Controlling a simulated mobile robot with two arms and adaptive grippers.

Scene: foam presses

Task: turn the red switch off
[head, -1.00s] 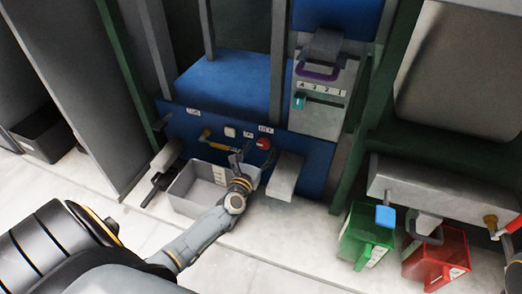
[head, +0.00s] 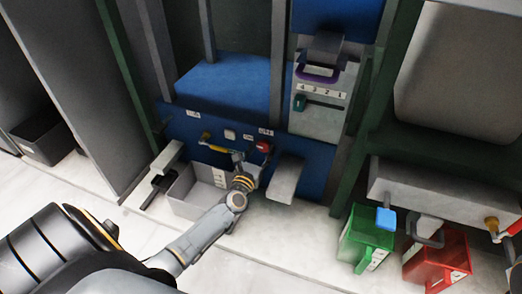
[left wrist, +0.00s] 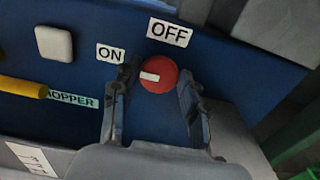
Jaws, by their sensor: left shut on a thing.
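The red switch (left wrist: 165,72) is a round knob on a blue panel. A white mark on it points left. The "ON" label (left wrist: 110,54) is to its upper left and the "OFF" label (left wrist: 170,32) is just above it. My left gripper (left wrist: 157,88) is shut on the red switch, with one dark finger on each side of it. In the head view the red switch (head: 264,146) shows at the tip of my left gripper (head: 250,160), whose arm covers part of the panel. My right gripper is not in view.
A yellow handle (left wrist: 22,87) and a pale square button (left wrist: 54,43) are left of the switch. A grey block (head: 286,180) juts out right of it, and an open grey bin (head: 180,192) stands below. Green (head: 366,238) and red (head: 436,262) bins stand at right.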

